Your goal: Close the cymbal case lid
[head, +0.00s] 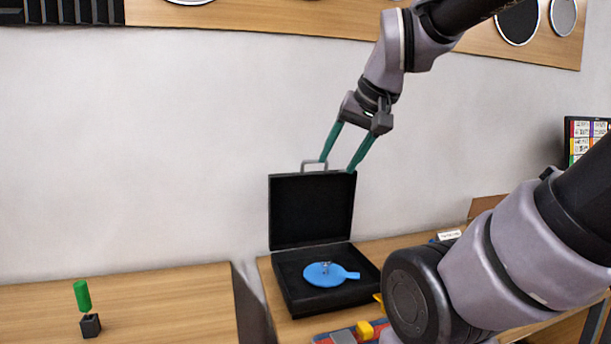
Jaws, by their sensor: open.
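The black cymbal case (289,300) sits on the wooden table with its lid (311,211) standing upright, wide open. A grey handle (314,165) rises from the lid's top edge. A blue round paddle-shaped thing (324,274) with a small clear piece on it lies in the case's base. My gripper (338,166) comes down from the upper right with two green fingers spread apart. The fingertips are by the lid's top edge, one near the handle and one near the right corner. I cannot tell whether they touch the lid.
A second table (150,300) at left holds a green cylinder (82,295) above a small black block (90,325). A gap separates the tables. Red, grey and yellow items (350,333) lie before the case. My arm hides the right side. A pale wall stands behind.

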